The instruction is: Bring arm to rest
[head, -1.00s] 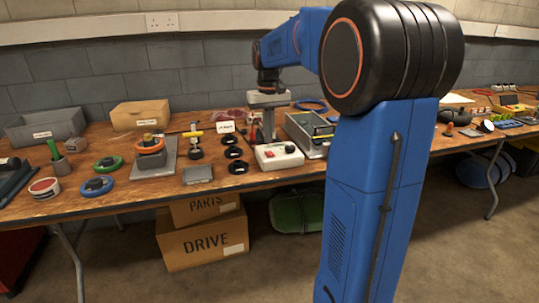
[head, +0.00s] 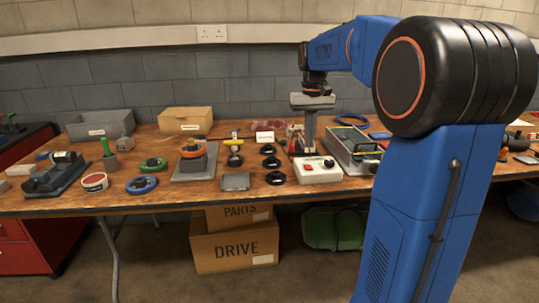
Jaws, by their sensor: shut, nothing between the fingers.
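My blue arm rises at the right of the head view and reaches over the bench. My gripper (head: 309,146) hangs from its dark wrist with the fingers pointing down. The fingers look together and nothing shows between them. The tips are just behind the white box with a red button (head: 318,170), and I cannot tell their height above the bench. The lower tips are partly hard to make out against the items behind.
Boxes stand beneath, including one marked DRIVE (head: 235,246).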

